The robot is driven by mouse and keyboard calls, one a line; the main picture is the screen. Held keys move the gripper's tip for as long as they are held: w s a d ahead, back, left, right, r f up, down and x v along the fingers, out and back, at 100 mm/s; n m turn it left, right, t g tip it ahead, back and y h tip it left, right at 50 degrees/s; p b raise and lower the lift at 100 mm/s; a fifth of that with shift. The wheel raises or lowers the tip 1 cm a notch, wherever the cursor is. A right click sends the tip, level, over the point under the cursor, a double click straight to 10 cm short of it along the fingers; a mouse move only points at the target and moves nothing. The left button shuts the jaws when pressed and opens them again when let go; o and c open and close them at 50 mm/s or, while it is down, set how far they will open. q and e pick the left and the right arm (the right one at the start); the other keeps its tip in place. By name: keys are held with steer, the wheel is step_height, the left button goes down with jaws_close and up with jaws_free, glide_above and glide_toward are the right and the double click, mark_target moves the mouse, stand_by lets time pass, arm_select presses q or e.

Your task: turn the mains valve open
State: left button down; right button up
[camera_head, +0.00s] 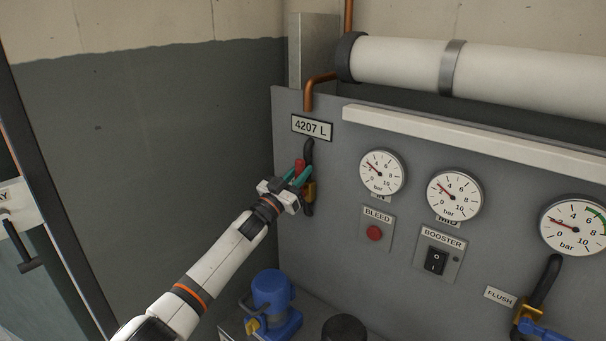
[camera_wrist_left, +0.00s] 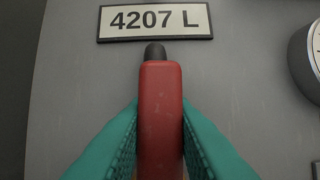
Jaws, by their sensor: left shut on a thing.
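The mains valve has a red lever handle (camera_wrist_left: 161,115) that stands upright in the left wrist view, below the plate "4207 L" (camera_wrist_left: 155,21). In the head view the red handle (camera_head: 299,167) shows just above my gripper, in front of a brass valve body (camera_head: 310,190) on a dark vertical pipe (camera_head: 308,152). My left gripper (camera_head: 297,179) has teal fingers, one on each side of the handle, and is shut on it. The fingers hide part of the handle, and the gripper hides part of the valve body. My right gripper is in neither view.
Gauges (camera_head: 382,172), a red BLEED button (camera_head: 374,233) and a BOOSTER switch (camera_head: 437,261) sit on the grey panel to the right. A blue pump-like unit (camera_head: 272,297) stands below. A FLUSH valve (camera_head: 526,312) is at lower right.

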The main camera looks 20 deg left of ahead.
arm_select(q)
steer(key=shift+w+a+n+y, duration=0.1)
steer(key=shift+a+n+y, duration=0.1)
steer(key=shift+n+y, duration=0.25)
steer(key=c, duration=1.2)
jaws_free()
steer(key=shift+h, duration=0.25)
steer(key=shift+c, duration=0.2)
steer(key=shift+f, duration=0.1)
steer(key=b+v, duration=0.4)
steer(key=v, duration=0.8)
